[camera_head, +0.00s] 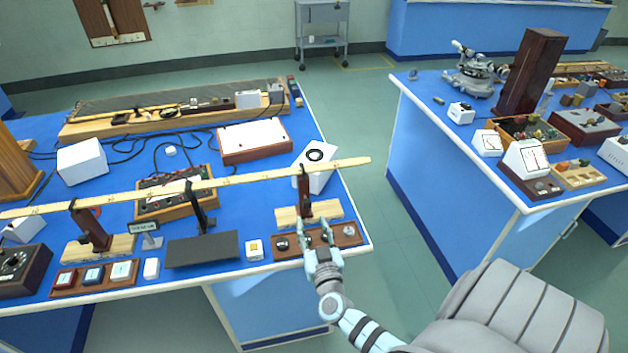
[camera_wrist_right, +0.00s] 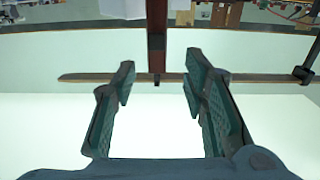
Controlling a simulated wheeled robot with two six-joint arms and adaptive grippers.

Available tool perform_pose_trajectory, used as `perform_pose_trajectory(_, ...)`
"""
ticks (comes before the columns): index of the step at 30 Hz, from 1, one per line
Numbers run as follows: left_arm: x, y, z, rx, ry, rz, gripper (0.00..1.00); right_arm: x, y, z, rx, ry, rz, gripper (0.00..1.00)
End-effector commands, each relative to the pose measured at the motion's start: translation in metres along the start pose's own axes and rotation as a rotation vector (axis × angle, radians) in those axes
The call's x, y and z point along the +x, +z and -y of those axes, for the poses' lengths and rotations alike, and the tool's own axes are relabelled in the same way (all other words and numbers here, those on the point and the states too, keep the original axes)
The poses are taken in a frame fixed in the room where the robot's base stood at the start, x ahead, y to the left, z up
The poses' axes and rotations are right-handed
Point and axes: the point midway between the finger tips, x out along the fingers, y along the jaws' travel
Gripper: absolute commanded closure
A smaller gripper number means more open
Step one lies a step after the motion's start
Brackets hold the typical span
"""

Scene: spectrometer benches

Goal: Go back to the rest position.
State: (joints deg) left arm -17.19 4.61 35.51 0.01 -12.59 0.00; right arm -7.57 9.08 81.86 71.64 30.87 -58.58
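My right gripper (camera_head: 314,228) is at the front right edge of the left blue bench, over or just in front of a brown switch board (camera_head: 345,236). In the right wrist view the two fingers of my right gripper (camera_wrist_right: 158,85) are well apart with nothing between their pads. A dark upright post (camera_wrist_right: 156,40) shows beyond the fingertips. In the head view a dark wooden post (camera_head: 305,188) on a pale wooden base stands just behind the gripper. My left gripper is not in view.
A long wooden rule (camera_head: 245,179) lies across the posts above the left bench (camera_head: 262,203) and overhangs its right side. White boxes and instruments crowd that bench. A second blue bench (camera_head: 436,142) stands right, with an open floor aisle (camera_head: 362,130) between them.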

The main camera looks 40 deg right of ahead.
Motion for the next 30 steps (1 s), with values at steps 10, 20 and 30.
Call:
perform_pose_trajectory(10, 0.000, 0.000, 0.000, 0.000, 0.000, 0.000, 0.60, -0.026, 0.000, 0.001, 0.000, 0.000, -0.001, 0.60)
perform_pose_trajectory(20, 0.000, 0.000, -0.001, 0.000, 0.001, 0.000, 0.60, -0.025, 0.000, 0.001, 0.000, 0.000, -0.001, 0.60)
perform_pose_trajectory(30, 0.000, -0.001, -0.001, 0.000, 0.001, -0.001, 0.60, -0.086, 0.148, 0.044, 0.035, -0.307, 0.424, 0.60)
